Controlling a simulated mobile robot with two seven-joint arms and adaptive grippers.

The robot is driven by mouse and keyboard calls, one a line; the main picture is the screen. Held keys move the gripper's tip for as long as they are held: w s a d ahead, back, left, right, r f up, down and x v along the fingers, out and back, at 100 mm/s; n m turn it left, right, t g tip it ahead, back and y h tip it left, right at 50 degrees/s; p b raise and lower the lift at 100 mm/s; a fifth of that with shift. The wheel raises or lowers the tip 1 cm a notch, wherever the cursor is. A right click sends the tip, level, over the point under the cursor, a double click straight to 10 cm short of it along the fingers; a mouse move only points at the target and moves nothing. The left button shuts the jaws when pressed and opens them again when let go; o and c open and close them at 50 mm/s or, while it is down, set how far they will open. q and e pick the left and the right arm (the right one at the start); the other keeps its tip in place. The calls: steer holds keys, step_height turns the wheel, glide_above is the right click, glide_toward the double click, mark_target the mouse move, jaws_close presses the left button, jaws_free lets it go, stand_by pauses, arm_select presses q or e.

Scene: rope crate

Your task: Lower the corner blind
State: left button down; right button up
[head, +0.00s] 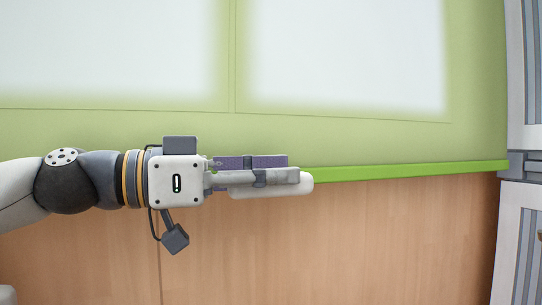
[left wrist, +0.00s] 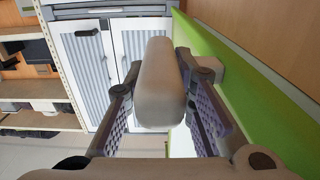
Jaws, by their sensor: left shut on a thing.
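The corner blind (head: 400,135) is a pale green sheet with two bright window areas showing through it. A bright green bar (head: 420,173) runs along its lower edge; it also shows at the right of the left wrist view (left wrist: 235,75). A pale rounded handle (head: 306,184) is at the bar, and in the left wrist view (left wrist: 158,80) it stands between the purple-padded fingers. My left gripper (head: 290,170) is shut on this handle, in front of the bar. The handle's join to the bar is mostly hidden. My right gripper is out of view.
Wood panelling (head: 400,240) lies below the bar. A grey-white louvred cabinet (head: 522,235) stands at the bar's right end. Open shelves (left wrist: 40,75) with dark items are at the left of the left wrist view.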

arm_select(q)
steer(key=shift+f+b, duration=0.5)
steer(key=shift+f, duration=0.65)
steer(key=shift+d+f, duration=0.1)
steer(key=c, duration=1.6)
jaws_free()
steer(key=shift+c, duration=0.2)
steer(key=shift+a, duration=0.2)
steer(key=v, duration=1.1)
steer(key=shift+s+a, duration=0.2)
steer(key=shift+a, duration=0.1)
